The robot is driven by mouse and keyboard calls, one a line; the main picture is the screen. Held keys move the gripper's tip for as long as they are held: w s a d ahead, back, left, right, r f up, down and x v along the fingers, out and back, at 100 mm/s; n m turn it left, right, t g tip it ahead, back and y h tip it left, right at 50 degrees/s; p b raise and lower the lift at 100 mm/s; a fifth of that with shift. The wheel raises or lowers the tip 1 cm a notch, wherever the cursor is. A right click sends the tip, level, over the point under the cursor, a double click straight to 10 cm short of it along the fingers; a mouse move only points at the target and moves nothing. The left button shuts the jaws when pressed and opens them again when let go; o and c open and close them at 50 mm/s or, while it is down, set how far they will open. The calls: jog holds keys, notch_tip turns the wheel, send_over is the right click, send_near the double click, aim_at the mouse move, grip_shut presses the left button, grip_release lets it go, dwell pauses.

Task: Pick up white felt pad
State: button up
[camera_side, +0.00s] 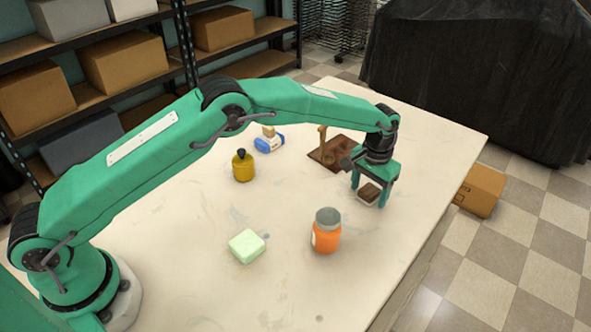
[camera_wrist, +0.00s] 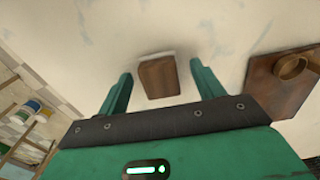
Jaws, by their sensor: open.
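A small block with a brown face (camera_side: 370,191) and a pale white edge (camera_side: 363,202) lies on the table under my gripper (camera_side: 370,190). The pale part looks like the white felt pad, but I cannot tell whether it is one piece with the brown part. In the wrist view the brown face (camera_wrist: 159,78) shows between the two green fingers, with the thin pale edge (camera_wrist: 155,56) at its far side. My gripper (camera_wrist: 160,70) is open, with one finger on each side of the block and visible gaps between. It holds nothing.
A brown board (camera_side: 335,154) with a wooden piece on it lies behind the gripper. An orange jar (camera_side: 326,236) stands in front, left of it. A pale green soap bar (camera_side: 247,246), a yellow bottle (camera_side: 243,167) and a blue-and-white item (camera_side: 269,144) stand further left.

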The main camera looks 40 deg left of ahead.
aim_at(370, 190)
jog(key=c, duration=1.1)
jog(key=shift+r, duration=0.15)
jog(key=shift+r, duration=0.45)
notch_tip(370, 190, up, 3)
jog(key=shift+f, duration=0.1)
jog(key=s+d+r, duration=0.2)
jog(key=s, duration=0.1)
jog(key=s+d+r, duration=0.2)
jog(key=s, duration=0.1)
jog(key=s+d+r, duration=0.3)
jog(key=shift+s, duration=0.15)
